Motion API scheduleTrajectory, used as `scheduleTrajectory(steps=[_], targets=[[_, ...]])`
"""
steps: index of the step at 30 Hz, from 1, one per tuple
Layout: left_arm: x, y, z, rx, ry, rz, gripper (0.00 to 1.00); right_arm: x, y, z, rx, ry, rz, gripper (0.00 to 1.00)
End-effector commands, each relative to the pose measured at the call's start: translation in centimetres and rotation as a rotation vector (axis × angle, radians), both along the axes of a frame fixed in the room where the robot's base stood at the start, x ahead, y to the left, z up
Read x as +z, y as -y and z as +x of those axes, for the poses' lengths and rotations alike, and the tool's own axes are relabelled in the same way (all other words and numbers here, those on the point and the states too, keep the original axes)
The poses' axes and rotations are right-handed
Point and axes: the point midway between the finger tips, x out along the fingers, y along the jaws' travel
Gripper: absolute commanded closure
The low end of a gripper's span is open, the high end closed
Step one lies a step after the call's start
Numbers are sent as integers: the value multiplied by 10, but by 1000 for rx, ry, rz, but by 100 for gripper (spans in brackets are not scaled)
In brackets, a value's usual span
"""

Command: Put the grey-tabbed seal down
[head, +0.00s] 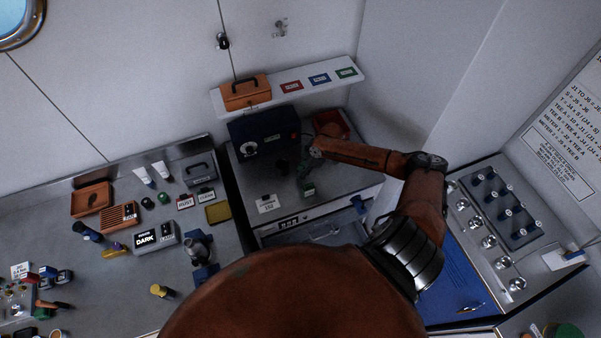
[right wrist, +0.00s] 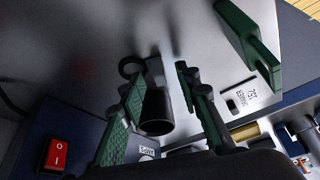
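My right gripper (head: 306,174) is low over the steel counter (head: 342,177), right of the dark blue box (head: 262,137). In the right wrist view its two green-padded fingers (right wrist: 162,95) stand apart with no object clearly pinched between them. A dark upright cylinder (right wrist: 156,108) shows in the gap, nearer the left finger; whether it touches is unclear. A small dark grey ring (right wrist: 131,66) shows beside the cylinder; it may be the grey-tabbed seal, but I see no clear tab. My left gripper is not in view.
A green block (right wrist: 248,40) stands close to the fingers. A white label (head: 267,203) lies near the counter's front edge. The box's red switch (right wrist: 56,154) is at the wrist view's lower left.

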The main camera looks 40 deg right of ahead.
Motion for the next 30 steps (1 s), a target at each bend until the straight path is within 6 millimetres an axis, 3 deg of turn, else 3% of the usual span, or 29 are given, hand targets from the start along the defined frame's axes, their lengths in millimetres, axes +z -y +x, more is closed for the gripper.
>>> scheduleTrajectory(steps=[15,30], targets=[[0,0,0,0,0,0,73,0,0,0,-1,0,0,100],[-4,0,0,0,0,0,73,8,0,0,0,1,0,100]])
